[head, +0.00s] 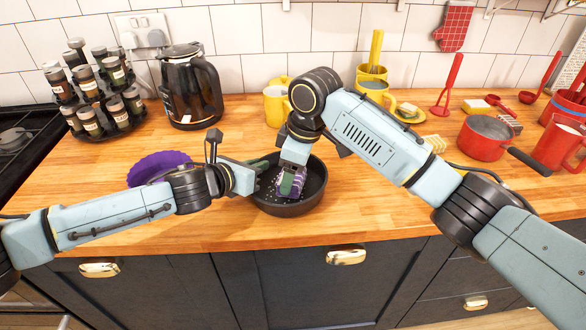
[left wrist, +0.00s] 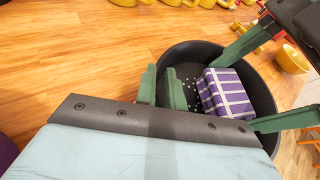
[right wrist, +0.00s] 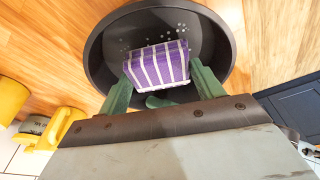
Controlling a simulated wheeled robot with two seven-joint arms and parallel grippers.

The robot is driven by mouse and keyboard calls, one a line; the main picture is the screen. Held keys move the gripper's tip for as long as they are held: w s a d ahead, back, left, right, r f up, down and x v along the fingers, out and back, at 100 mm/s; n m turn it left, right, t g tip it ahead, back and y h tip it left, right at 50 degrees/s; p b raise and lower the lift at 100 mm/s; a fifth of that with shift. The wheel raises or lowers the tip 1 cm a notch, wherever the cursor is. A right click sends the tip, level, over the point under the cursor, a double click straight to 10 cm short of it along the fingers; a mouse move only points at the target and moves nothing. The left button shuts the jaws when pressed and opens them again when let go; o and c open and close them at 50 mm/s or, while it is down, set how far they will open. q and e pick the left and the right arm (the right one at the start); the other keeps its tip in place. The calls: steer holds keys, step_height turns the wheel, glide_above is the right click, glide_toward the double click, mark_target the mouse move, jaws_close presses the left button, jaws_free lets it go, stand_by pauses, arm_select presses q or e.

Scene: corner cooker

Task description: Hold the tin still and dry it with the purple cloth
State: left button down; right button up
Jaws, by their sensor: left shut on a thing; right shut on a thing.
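The tin (head: 318,182) is a round, dark, deep pan on the wooden worktop near its front edge. Pale droplets dot its inside floor, also in the left wrist view (left wrist: 262,92). My left gripper (head: 262,170) is shut on the tin's left wall, with green fingers on either side of the rim. The purple cloth (right wrist: 158,65), striped white and folded into a block, is inside the tin at its floor. My right gripper (right wrist: 160,84) comes from above and is shut on the cloth. In the head view the right gripper partly hides the cloth (head: 290,186).
A purple fluted dish (head: 150,168) lies left of the tin, partly behind my left arm. A coffee pot (head: 190,88), a spice rack (head: 104,95) and a yellow mug (head: 275,106) stand behind. A red saucepan (head: 484,140) is at right. The worktop's front edge is close.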

arm_select(q)
steer(key=shift+f, duration=0.1)
arm_select(e)
steer(key=shift+f, duration=0.7)
stand_by(0.8)
steer(key=shift+s+a, duration=0.25)
steer(key=shift+s, duration=0.65)
arm_select(q)
steer(key=shift+a, duration=0.1)
arm_select(e)
steer(key=shift+w, duration=0.1)
steer(key=shift+w+d, duration=0.3)
steer(key=shift+w, duration=0.55)
steer(key=shift+w+d, duration=0.3)
steer(key=shift+w, duration=0.5)
steer(key=shift+s+a, duration=0.35)
steer(key=shift+s, duration=0.55)
steer(key=shift+s+a, duration=0.3)
steer(key=shift+s, duration=0.55)
